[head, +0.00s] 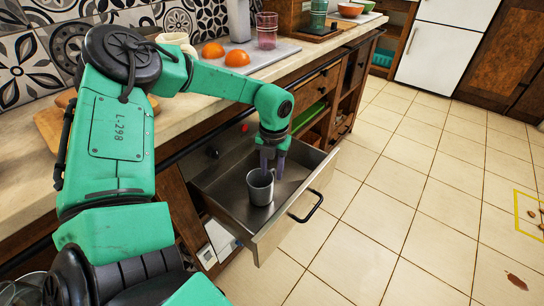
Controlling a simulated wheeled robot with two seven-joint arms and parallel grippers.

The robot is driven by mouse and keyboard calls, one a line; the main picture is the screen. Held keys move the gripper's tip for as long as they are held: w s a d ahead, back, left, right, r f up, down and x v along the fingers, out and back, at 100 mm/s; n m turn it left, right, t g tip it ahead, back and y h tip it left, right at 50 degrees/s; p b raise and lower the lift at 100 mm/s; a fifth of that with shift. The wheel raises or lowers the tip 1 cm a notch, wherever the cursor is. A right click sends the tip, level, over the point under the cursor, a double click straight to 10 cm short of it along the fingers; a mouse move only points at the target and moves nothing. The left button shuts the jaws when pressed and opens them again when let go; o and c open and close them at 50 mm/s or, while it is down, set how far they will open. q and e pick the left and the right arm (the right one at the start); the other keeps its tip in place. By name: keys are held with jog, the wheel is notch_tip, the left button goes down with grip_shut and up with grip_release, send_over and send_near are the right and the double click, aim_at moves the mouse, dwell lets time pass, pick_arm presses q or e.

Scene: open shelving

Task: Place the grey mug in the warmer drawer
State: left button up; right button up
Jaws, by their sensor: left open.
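The grey mug (260,188) stands upright inside the pulled-out warmer drawer (283,225), on its metal floor towards the front. My left gripper (272,168) points down into the drawer, just above and behind the mug. Its fingers are apart, close to the mug's rim and handle side. I cannot tell whether a finger touches the mug. My right gripper is not in view.
The counter (205,112) above the drawer holds oranges (237,58), a pink glass (267,30) and a cream cup (177,43). The drawer's black handle (307,208) faces the open tiled floor (400,200). A white fridge (440,50) stands at the back.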

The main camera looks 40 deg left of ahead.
pick_arm(q)
jog(key=shift+r+p, duration=0.85)
jog(key=shift+p, duration=0.25)
notch_tip(320, 180, up, 12)
jog(key=shift+d+f+p, duration=0.2)
jog(key=shift+f+p, duration=0.05)
jog(key=shift+p, duration=0.05)
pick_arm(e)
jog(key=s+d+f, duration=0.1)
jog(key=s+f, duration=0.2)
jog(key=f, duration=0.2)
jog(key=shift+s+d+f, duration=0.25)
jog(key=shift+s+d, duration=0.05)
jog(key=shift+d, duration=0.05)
pick_arm(q)
jog(key=shift+w, duration=0.1)
